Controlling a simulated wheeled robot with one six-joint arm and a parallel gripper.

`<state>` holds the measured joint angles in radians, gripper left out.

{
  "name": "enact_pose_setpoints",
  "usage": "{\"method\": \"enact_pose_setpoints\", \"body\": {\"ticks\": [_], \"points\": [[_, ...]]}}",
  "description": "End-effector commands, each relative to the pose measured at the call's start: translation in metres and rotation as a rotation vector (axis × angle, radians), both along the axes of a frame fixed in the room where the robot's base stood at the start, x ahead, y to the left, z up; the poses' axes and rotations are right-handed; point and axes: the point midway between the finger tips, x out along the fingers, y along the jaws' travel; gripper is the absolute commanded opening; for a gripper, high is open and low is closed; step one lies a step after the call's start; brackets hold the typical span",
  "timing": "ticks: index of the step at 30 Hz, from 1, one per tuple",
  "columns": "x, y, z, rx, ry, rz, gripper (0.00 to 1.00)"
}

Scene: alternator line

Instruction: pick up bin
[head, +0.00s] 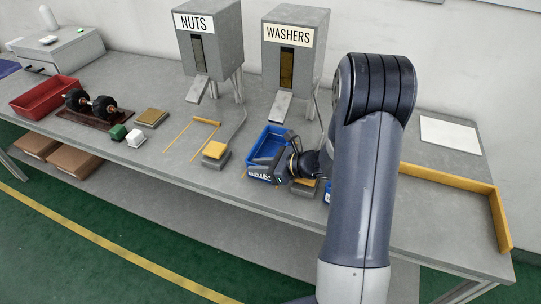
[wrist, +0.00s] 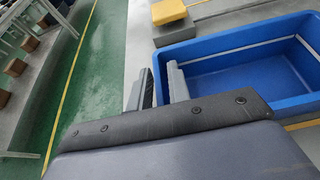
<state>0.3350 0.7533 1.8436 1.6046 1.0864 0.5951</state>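A blue bin (head: 263,144) stands on the grey table below the WASHERS dispenser. My gripper (head: 280,170) is at its near right side in the head view. In the wrist view the bin (wrist: 240,62) fills the right side and its inside looks empty. My gripper (wrist: 161,72) shows two grey fingers with a gap between them, at the bin's left edge. The right finger overlaps the bin's wall in the picture. Blue shows in the gap, but I cannot tell whether either finger touches the wall.
Another blue piece (head: 328,192) shows partly behind my arm. Yellow-topped blocks (head: 215,149) stand near the bin. The NUTS dispenser (head: 209,45) and WASHERS dispenser (head: 294,50) stand behind. A red bin (head: 42,98) is far left. A yellow edge strip (head: 450,178) borders the right.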

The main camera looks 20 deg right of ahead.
Motion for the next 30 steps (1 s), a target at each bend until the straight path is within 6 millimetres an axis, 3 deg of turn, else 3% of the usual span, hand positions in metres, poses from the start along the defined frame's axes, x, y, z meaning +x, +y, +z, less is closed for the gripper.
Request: {"method": "enact_pose_setpoints", "body": {"ticks": [6, 23, 30], "points": [[0.000, 0.000, 0.000, 0.000, 0.000, 0.000, 0.00], [0.000, 0.000, 0.001, 0.000, -0.002, -0.001, 0.00], [0.000, 0.000, 0.013, 0.000, -0.004, -0.001, 0.00]]}}
